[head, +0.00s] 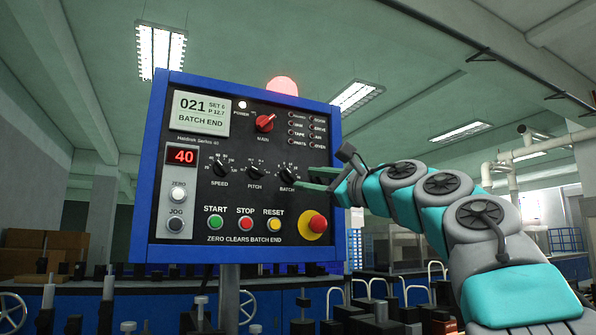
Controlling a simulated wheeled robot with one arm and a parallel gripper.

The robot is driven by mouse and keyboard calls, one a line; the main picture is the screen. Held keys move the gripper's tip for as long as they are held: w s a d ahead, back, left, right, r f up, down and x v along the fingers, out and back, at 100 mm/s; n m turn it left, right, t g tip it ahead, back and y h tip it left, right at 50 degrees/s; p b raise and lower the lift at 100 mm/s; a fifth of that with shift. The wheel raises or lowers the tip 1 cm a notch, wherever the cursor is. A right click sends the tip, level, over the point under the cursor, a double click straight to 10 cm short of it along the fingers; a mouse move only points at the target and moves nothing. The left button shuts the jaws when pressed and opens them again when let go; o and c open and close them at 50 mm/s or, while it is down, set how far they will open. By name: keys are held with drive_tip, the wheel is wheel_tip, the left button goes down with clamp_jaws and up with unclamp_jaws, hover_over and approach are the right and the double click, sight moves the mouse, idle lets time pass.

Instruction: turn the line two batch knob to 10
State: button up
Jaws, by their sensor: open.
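The BATCH knob (287,173) is a small black dial at the right of a row of three on the control panel (190,150). A white scale surrounds it, but its numbers and pointer are too small to read surely. My gripper (308,180) comes in from the right, with green fingers open and pointing left at the knob. The fingertips appear just right of the knob; I cannot tell whether they touch it. The panel screen (201,113) reads 021, SET 6, P 12.7, BATCH END. No line number is legible on the panel.
PITCH (255,173) and SPEED (219,170) knobs sit left of BATCH. A red MAIN switch (265,123) is above. START (215,223), STOP (245,224) and RESET (274,223) buttons and a red emergency stop (317,224) are below. A red lamp (282,86) glows on top.

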sight(293, 176)
drive_tip(key=p+x, duration=0.1)
drive_tip(key=x, duration=0.3)
drive_tip(key=shift+s+r+p, duration=0.1)
drive_tip(key=shift+r+p, duration=0.05)
drive_tip(key=shift+p, duration=0.2)
drive_tip(key=shift+a, duration=0.1)
drive_tip(key=shift+c, duration=0.2)
clamp_jaws()
